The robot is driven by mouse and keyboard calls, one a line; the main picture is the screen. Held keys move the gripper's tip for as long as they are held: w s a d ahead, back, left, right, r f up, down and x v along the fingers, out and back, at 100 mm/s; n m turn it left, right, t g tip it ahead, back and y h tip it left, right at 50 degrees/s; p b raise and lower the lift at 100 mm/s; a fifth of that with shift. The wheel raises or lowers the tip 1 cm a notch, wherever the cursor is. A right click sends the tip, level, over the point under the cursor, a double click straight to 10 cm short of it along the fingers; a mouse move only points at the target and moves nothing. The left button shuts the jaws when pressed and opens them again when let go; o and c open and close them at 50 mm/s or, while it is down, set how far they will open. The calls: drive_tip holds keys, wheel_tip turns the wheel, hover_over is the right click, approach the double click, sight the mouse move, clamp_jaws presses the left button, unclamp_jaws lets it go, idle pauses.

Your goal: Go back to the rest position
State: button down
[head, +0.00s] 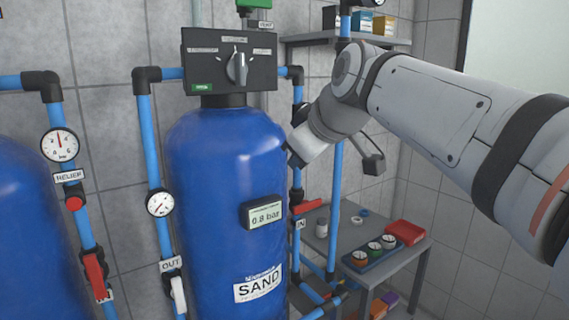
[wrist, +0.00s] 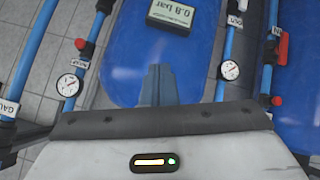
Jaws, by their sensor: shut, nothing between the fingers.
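My gripper (wrist: 158,72) shows in the wrist view with its two grey fingers together and nothing between them. In the head view my arm comes in from the right, and the gripper end (head: 294,158) is beside the right edge of the blue SAND tank (head: 215,215), in front of the wall. I cannot tell whether it touches the tank; the fingers are mostly hidden there. The tank's display (head: 264,212) reads 0.8 bar. It also shows in the wrist view (wrist: 173,13), beyond the fingers.
A black valve head with a knob (head: 237,68) tops the tank. Blue pipes with gauges (head: 160,203) and a red-handled valve (head: 94,275) stand left. A shelf (head: 345,40) hangs behind my arm.

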drive_tip(key=s+d+f+m+g+h, duration=0.1)
drive_tip(key=s+d+f+m+g, duration=0.1)
drive_tip(key=s+f, duration=0.4)
drive_tip(key=s+d+f+m+g+h, duration=0.1)
drive_tip(key=s+d+f+m, duration=0.4)
drive_tip(key=f, duration=0.9)
drive_tip(key=s+d+f+m+g+h, duration=0.2)
drive_tip(key=s+d+f, duration=0.3)
drive_tip(key=f, duration=0.6)
drive_tip(key=shift+s+d+m+g+h, duration=0.3)
drive_tip(key=shift+s+m, duration=0.5)
drive_tip(key=shift+s, duration=0.3)
